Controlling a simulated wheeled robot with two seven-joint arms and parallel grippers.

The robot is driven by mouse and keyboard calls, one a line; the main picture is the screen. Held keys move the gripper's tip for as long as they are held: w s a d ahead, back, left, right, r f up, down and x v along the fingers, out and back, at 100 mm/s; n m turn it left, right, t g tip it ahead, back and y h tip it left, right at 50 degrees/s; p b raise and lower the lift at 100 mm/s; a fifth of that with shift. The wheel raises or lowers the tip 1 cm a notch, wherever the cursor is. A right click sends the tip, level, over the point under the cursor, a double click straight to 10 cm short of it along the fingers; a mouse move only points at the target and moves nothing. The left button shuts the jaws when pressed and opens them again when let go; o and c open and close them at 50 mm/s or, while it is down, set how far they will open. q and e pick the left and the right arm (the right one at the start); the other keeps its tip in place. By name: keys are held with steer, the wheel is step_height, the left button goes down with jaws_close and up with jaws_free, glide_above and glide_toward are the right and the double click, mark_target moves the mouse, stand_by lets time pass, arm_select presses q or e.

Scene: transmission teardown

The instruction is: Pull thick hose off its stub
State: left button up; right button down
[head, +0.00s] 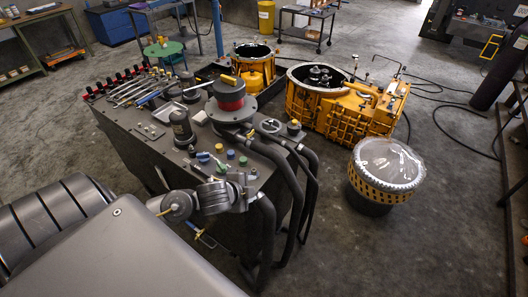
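Several dark hoses curve over the right end of the grey workbench (128,126) and hang toward the floor. One thick hose (288,172) arches from near a grey flanged housing with a red band (230,96) and drops down the bench side. Another hose (267,232) hangs from beside a grey ribbed cylinder (213,196) at the front corner. A further hose (312,186) hangs behind them. The hose ends appear joined at the bench, but the stubs are too small to tell apart. Neither of my grippers can be made out, and none is seen touching a hose.
Tools lie in a row along the bench's back (140,88). A yellow gear housing (345,104) stands behind at right. A drum with a clear round cover (388,167) stands on the floor right of the hoses. The floor (400,245) in front of it is clear.

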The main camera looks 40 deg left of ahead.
mark_target(263, 152)
arm_select(q)
steer(key=w+a+r+m+t, duration=0.2)
steer(key=w+a+r+m, duration=0.3)
steer(key=w+a+r, duration=0.15)
steer(key=x, duration=0.7)
steer(key=p+x, duration=0.1)
steer(key=x, duration=0.3)
steer(key=shift+d+f, duration=0.4)
steer(key=shift+f, duration=0.1)
